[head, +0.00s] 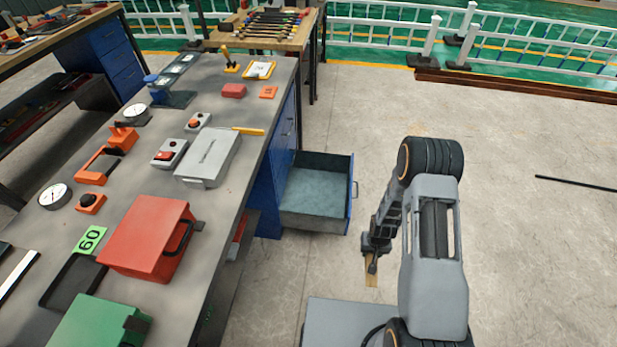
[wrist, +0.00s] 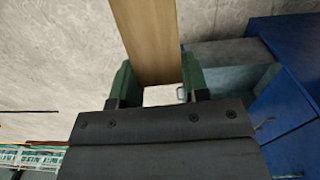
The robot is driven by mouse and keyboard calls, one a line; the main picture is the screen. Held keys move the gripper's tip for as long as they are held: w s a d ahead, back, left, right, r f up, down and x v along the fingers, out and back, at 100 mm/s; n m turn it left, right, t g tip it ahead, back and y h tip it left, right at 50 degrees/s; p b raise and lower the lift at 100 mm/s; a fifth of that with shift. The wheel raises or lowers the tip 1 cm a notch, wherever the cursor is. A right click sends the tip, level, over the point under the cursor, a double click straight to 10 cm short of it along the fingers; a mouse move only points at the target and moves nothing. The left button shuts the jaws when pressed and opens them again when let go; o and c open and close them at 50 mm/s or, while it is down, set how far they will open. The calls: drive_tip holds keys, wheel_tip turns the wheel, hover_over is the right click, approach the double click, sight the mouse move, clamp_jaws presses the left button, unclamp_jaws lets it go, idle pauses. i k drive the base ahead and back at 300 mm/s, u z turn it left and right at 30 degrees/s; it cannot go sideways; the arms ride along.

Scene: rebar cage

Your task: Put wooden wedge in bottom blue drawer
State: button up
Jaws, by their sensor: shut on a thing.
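The wooden wedge (wrist: 148,38) is a flat light-brown piece held between the two fingers of my gripper (wrist: 155,85) in the wrist view. In the head view the wedge (head: 371,281) hangs below my gripper (head: 371,266), above the floor and right of the bench. The bottom blue drawer (head: 318,192) is pulled out from the bench's blue cabinet (head: 272,178), and its visible interior looks empty. The gripper is to the right of the drawer and nearer the camera, apart from it. The drawer also shows in the wrist view (wrist: 229,78).
The grey workbench (head: 205,97) carries a red toolbox (head: 148,235), a green case (head: 95,325), a grey box (head: 209,158) and several small items. Open floor lies to the right, with a dark bar (head: 575,183) on it. White railings (head: 400,35) stand at the back.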

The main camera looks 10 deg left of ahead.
sight(324, 211)
drive_tip(key=i, duration=1.15)
drive_tip(key=u, duration=1.1)
